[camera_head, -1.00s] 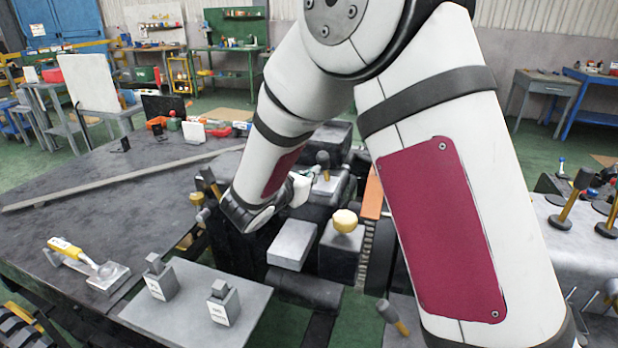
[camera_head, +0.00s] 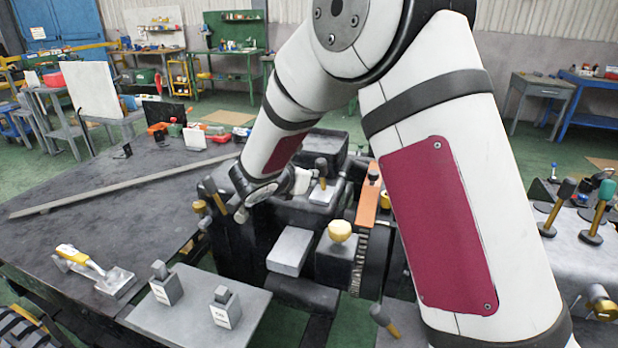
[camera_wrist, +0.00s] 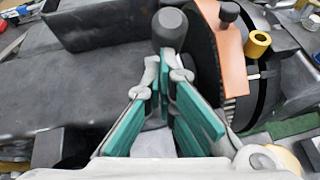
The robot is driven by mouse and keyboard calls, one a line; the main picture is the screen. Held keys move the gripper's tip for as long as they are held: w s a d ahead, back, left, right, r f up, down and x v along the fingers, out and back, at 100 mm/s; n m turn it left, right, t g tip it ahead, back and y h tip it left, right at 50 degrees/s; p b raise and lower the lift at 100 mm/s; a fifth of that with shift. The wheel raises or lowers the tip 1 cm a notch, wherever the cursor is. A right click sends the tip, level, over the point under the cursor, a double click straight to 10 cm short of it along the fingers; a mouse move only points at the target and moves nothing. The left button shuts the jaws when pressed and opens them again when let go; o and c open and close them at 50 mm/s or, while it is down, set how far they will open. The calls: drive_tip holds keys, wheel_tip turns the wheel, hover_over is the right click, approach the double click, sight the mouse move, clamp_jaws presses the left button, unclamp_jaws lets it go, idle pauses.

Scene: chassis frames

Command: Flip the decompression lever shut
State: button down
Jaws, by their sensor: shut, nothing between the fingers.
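A short lever with a dark rounded knob (camera_head: 321,165) stands roughly upright on a light block on the engine. I cannot tell for sure that it is the decompression lever. In the wrist view, a dark knob (camera_wrist: 170,27) shows just beyond my fingertips, apparently the same lever. My gripper (camera_wrist: 165,62) has teal-padded fingers that come together at the tips, with nothing between them. In the head view, my gripper (camera_head: 301,181) is just left of the lever, partly hidden by my wrist. Whether it touches the lever is unclear.
An orange guard (camera_head: 367,203) and dark flywheel (camera_head: 376,262) stand right of the lever. A yellow-capped block (camera_head: 340,231) and grey box (camera_head: 290,250) are in front. Another dark-knobbed lever (camera_head: 213,190) stands at left. A grey plate (camera_head: 185,312) holds two small blocks.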

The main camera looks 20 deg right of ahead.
drive_tip(key=w+d+r+g+y+p, duration=0.2)
drive_tip(key=w+d+r+p, duration=0.1)
drive_tip(key=w, duration=0.3)
drive_tip(key=shift+d+r+g, duration=0.15)
drive_tip(key=shift+d+g, duration=0.25)
drive_tip(key=shift+d, duration=0.15)
idle(0.4)
drive_tip(key=w+r+v, duration=0.1)
drive_tip(key=v, duration=1.2)
drive_tip(key=shift+d+r+p, duration=0.2)
drive_tip(key=shift+d+p, duration=0.05)
drive_tip(key=shift+p, duration=0.15)
